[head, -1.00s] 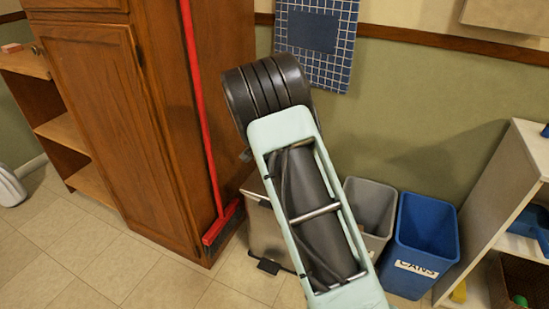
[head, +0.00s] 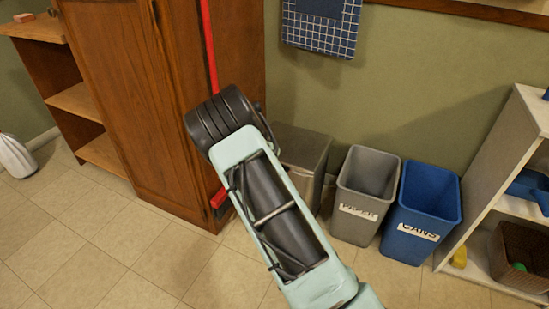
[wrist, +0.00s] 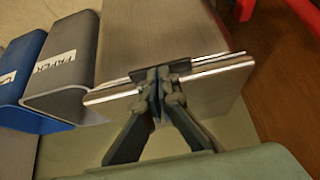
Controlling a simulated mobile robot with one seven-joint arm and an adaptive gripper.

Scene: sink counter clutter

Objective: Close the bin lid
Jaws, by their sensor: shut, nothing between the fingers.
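The metal bin (head: 322,158) stands between the brown cabinet and the grey paper bin, partly hidden by my arm in the head view. Its lid (head: 298,143) looks down, lying nearly flat on top. In the wrist view, which is turned over, the bin's front (wrist: 165,35) is above and the lid (wrist: 222,88) below, with two close bright edges between them. Whether a slim gap is left there I cannot tell. My gripper (wrist: 158,82) is shut and empty, its fingertips at a dark tab on the lid's front edge. The gripper is hidden in the head view.
The grey paper bin (head: 352,212) and blue cans bin (head: 410,243) stand open to the right. A white shelf (head: 480,212) is further right. The brown cabinet (head: 130,100) and red broom (head: 208,45) are on the left. The floor in front is clear.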

